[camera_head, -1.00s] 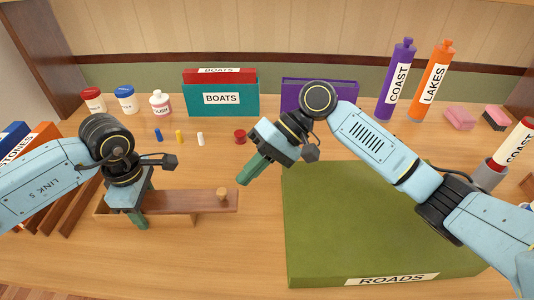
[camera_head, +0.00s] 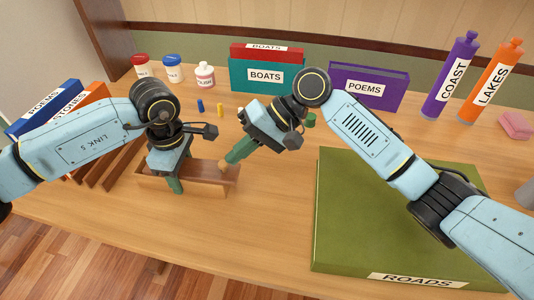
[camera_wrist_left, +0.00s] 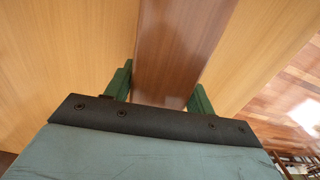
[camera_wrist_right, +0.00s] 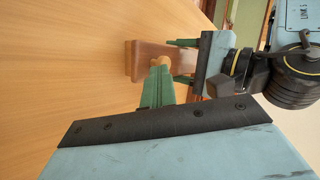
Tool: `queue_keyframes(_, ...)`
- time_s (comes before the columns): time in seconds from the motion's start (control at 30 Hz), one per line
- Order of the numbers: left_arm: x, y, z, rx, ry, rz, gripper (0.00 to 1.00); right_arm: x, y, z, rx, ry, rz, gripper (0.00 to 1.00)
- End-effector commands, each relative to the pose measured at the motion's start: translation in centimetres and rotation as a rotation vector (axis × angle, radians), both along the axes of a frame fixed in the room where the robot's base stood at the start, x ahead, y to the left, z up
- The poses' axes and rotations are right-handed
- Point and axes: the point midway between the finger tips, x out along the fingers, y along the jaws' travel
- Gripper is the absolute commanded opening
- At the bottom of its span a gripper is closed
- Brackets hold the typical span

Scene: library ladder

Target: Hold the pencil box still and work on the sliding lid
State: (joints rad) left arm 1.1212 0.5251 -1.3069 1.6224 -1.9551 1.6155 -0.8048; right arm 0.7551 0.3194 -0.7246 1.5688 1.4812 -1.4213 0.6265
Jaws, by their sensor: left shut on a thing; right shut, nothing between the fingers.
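The brown wooden pencil box (camera_head: 208,190) lies near the table's front edge in the head view. My left gripper (camera_head: 176,182) is shut across the box, with one finger on each long side; the lid (camera_wrist_left: 180,40) runs between them in the left wrist view. The lid's far end and its small round knob (camera_wrist_right: 161,61) show in the right wrist view. My right gripper (camera_head: 226,163) is shut and empty, its fingertips at the knob; I cannot tell whether they touch it. Its arm and fingers hide part of the knob in the head view.
A large green ROADS book (camera_head: 400,220) lies right of the box. Blue and orange books (camera_head: 45,108) stand at the left. Jars (camera_head: 173,70), small pegs and BOATS (camera_head: 265,75) and POEMS (camera_head: 370,85) boxes stand behind. The table's front edge is close to the box.

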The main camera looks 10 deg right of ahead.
Motion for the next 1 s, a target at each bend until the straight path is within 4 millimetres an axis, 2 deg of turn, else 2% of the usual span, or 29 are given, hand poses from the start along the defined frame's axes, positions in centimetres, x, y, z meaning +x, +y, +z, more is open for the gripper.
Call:
queue_keyframes(0.03, 0.0, -0.1, 0.1, -0.002, 0.000, -0.002, 0.26, 0.3, 1.2, 0.1, 0.003, 0.000, 0.002, 0.00)
queue_keyframes(0.1, 0.0, -0.1, 0.0, -0.002, 0.000, -0.002, 0.26, 0.5, 2.1, 0.1, 0.003, 0.000, 0.001, 0.00)
queue_keyframes(0.2, 0.0, -0.1, 0.1, -0.002, -0.001, -0.002, 0.26, 0.7, 2.8, 0.0, 0.000, -0.001, 0.001, 0.00)
queue_keyframes(0.6, -0.1, -0.3, 0.1, -0.006, 0.000, -0.005, 0.26, 0.7, 2.9, 0.0, 0.001, -0.001, 0.001, 0.00)
queue_keyframes(0.73, -0.1, -0.3, 0.1, -0.006, 0.000, -0.006, 0.26, 1.0, 1.9, 0.2, 0.000, -0.001, -0.002, 0.00)
queue_keyframes(0.87, -0.1, -0.2, 0.1, -0.004, -0.001, -0.004, 0.26, 1.5, -0.5, 0.7, -0.003, -0.001, -0.005, 0.00)
queue_keyframes(1.0, 0.0, -0.1, 0.0, -0.003, 0.000, -0.002, 0.26, 2.1, -3.1, 2.6, -0.001, -0.005, -0.004, 0.00)
